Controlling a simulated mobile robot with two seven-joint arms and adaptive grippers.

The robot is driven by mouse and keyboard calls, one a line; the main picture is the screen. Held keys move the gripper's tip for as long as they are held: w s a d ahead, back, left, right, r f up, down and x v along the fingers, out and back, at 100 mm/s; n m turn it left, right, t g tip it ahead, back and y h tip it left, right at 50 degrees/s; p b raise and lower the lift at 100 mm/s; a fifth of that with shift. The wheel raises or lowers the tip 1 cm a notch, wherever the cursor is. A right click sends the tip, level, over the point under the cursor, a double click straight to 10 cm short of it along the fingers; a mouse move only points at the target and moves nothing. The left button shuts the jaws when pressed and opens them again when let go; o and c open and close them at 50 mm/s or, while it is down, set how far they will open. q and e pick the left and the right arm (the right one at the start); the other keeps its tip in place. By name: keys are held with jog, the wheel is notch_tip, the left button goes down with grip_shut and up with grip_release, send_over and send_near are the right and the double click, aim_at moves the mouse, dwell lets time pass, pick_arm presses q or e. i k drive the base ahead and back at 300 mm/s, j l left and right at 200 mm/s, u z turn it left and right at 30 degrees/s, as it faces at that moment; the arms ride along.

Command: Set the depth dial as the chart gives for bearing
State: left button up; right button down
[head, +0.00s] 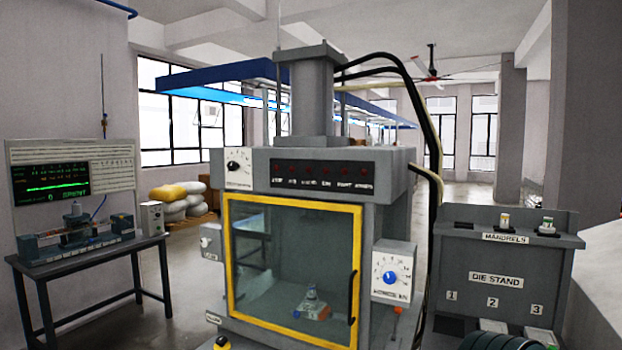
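A grey press (316,90) stands in the middle with a yellow-framed clear door (290,265), which looks shut. A black dial (233,166) on a white plate is at the press's upper left; its lettering is too small to read. A blue dial (390,278) on a white scale plate is at the right of the door; its label seems to end in "kN". I cannot tell which is the depth dial. No chart for the bearing can be made out. Neither of my grippers is in view.
A grey die stand (494,280), with labelled mandrels on top, is at the right. A bench (90,258) with a dark screen (50,184) above it is at the left. A pale surface (600,265) fills the right edge. Open floor lies between bench and press.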

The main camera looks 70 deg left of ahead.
aim_at(232, 165)
jog(key=u, duration=1.2)
jog(key=i+j+u, duration=0.15)
jog(key=j+u, duration=0.15)
jog(key=u, duration=0.2)
jog(key=i+j+u, duration=0.2)
jog(key=u, duration=0.25)
